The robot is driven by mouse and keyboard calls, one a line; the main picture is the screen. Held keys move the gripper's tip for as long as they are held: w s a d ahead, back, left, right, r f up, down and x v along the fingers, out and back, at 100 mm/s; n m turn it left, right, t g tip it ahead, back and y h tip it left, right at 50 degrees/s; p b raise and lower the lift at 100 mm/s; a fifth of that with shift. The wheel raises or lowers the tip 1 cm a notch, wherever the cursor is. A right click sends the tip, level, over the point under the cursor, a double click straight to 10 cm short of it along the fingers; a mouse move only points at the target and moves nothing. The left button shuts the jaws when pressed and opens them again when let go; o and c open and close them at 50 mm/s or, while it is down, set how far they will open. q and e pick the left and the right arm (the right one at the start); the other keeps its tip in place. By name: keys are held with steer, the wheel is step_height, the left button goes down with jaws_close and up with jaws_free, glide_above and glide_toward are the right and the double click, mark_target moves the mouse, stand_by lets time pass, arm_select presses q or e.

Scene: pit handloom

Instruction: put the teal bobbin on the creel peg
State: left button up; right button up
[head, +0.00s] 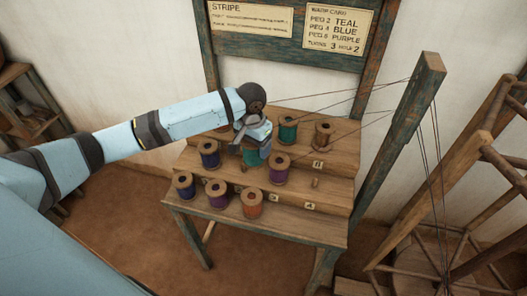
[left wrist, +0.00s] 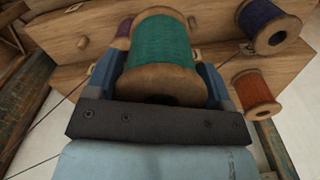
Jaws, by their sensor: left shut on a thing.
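My left gripper (head: 254,142) is shut on a teal bobbin (head: 254,156) above the middle of the stepped wooden creel (head: 338,196). In the left wrist view the teal bobbin (left wrist: 163,45) sits between the two blue fingers, its near wooden flange facing the camera. The gripper hides its upper part in the head view, and I cannot tell whether its lower end touches the creel or a peg. A bare peg (head: 315,183) stands on the middle step at right; a stub like a peg (left wrist: 82,42) shows in the left wrist view. My right gripper is not in view.
Close by stand a blue bobbin (head: 209,153), a purple bobbin (head: 279,169), another teal bobbin (head: 288,131) and a brown one (head: 323,134). An orange bobbin (head: 252,204) is among those in front. Threads run to the right post (head: 418,100). A card (head: 337,30) reads "PEG 2 TEAL".

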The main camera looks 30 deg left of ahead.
arm_select(q)
steer(key=shift+m, duration=0.5)
steer(key=w+a+f, duration=0.1)
steer(key=a+f, duration=0.1)
steer(key=w+a+f, duration=0.1)
steer(key=a+f, duration=0.1)
steer(key=w+a+f, duration=0.1)
steer(key=a+f, duration=0.1)
steer(key=shift+w+a+p, duration=0.25)
steer(key=shift+a+p, duration=0.05)
steer(key=shift+p, duration=0.05)
steer(key=shift+f+b, duration=0.55)
steer(key=shift+f, duration=0.85)
steer(key=shift+f+b, duration=0.7)
steer(key=shift+f, duration=1.15)
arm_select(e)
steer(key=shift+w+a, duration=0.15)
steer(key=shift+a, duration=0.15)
arm_select(q)
steer(key=o, duration=1)
steer(key=shift+c, duration=0.2)
